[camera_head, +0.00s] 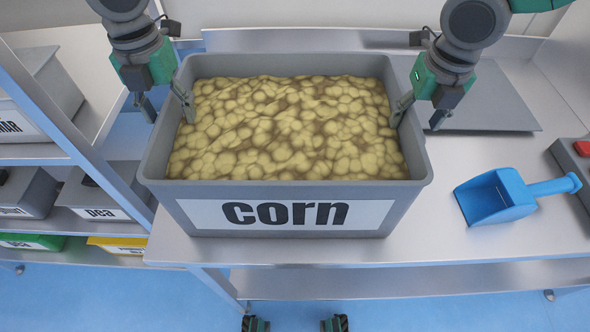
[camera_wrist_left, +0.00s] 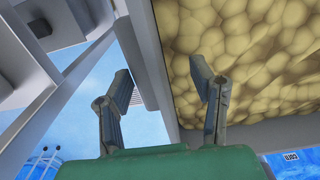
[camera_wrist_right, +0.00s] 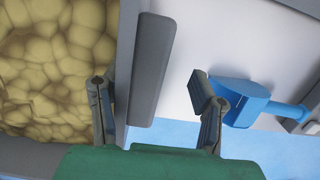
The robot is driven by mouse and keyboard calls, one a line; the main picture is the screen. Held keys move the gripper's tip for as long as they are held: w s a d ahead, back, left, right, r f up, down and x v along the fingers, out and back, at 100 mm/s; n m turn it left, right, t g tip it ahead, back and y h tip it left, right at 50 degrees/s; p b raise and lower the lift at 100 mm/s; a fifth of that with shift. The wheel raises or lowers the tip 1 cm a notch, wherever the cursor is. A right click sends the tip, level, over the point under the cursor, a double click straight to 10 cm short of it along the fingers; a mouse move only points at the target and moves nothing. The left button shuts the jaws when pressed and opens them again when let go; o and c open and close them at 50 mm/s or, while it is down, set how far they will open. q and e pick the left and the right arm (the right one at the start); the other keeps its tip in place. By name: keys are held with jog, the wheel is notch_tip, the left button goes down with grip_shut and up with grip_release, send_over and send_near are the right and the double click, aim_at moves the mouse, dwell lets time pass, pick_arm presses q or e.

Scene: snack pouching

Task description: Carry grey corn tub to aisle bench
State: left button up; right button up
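The grey corn tub (camera_head: 410,158) stands upright on a metal bench (camera_head: 475,190), full of yellow-brown lumps, its "corn" label facing me. My left gripper (camera_head: 167,108) is open at the tub's left side, one finger inside and one outside the wall. The left wrist view shows the tub wall (camera_wrist_left: 160,75) between the spread fingers. My right gripper (camera_head: 418,115) is open around the right wall in the same way. In the right wrist view the tub rim (camera_wrist_right: 152,70) lies between the fingers, nearer the inner one. I cannot tell which bench is the aisle bench.
A blue scoop (camera_head: 500,198) lies on the bench right of the tub. A flat grey plate (camera_head: 490,100) lies behind it, and a grey device (camera_head: 575,165) with a red part is at the right edge. Shelves (camera_head: 75,165) with labelled tubs stand close on the left. Blue floor shows in front.

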pick_arm(q)
jog(key=r, duration=0.2)
jog(key=a+r, duration=0.1)
jog(key=r, duration=0.2)
jog(key=a+r, duration=0.1)
jog(key=r, duration=0.2)
jog(key=shift+s+r, duration=0.15)
pick_arm(e)
jog(key=shift+s+a+r, duration=0.1)
jog(key=shift+a+r, duration=0.1)
jog(key=shift+a, duration=0.6)
jog(key=shift+d, duration=0.15)
jog(key=shift+d+r, duration=0.15)
jog(key=shift+r, duration=0.2)
jog(key=r, duration=0.4)
jog(key=shift+s+d+r, duration=0.2)
jog(key=shift+s+r, duration=0.05)
jog(key=shift+r, duration=0.1)
pick_arm(q)
jog(key=shift+d+r, duration=0.55)
jog(key=shift+r, duration=0.15)
pick_arm(e)
notch_tip(320, 180, up, 6)
jog(key=shift+s+a+r, duration=0.15)
jog(key=shift+s+a, duration=0.15)
jog(key=shift+s, duration=0.1)
